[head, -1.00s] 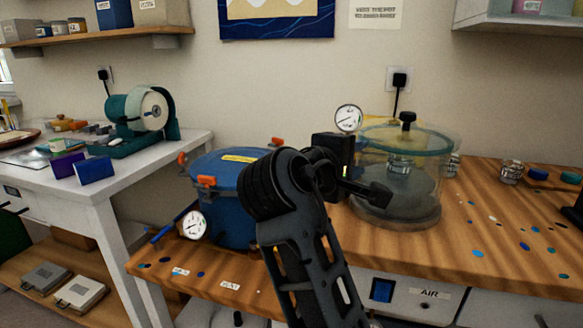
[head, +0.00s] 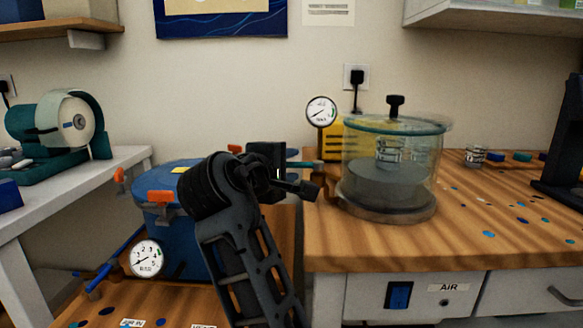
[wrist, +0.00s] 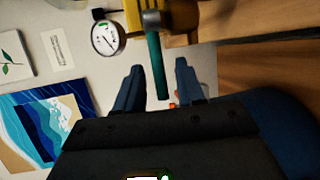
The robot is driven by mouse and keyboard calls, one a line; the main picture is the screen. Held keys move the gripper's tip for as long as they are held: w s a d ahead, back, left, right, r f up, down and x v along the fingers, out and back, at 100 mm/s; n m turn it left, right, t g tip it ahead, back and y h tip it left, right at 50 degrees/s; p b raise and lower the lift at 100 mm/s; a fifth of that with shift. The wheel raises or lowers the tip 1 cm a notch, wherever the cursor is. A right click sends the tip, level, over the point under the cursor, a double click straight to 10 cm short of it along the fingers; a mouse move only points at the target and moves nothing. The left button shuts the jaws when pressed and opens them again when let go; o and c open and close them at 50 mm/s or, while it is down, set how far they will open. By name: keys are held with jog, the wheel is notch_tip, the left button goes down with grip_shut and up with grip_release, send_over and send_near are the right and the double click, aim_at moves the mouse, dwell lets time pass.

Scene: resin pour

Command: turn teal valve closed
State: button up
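The teal valve handle (head: 304,164) sticks out to the left from brass fittings under the white gauge (head: 321,112), beside the clear vacuum chamber (head: 362,165). In the wrist view the teal handle (wrist: 156,68) reaches down from a metal pipe into the space between my fingers. My gripper (wrist: 160,66) is open, one finger on each side of the handle, with gaps showing on both sides. I cannot tell exactly how deep the handle sits between them. In the head view my dark wrist partly hides my gripper (head: 292,164) and the handle's left end.
A blue pressure pot (head: 180,240) with orange clamps and a gauge stands at the lower left, close to my arm. A yellow box (head: 352,140) is behind the chamber.

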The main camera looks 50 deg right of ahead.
jog(key=shift+x, duration=1.45)
jog(key=shift+s, duration=0.1)
jog(key=shift+c, duration=0.2)
grip_shut()
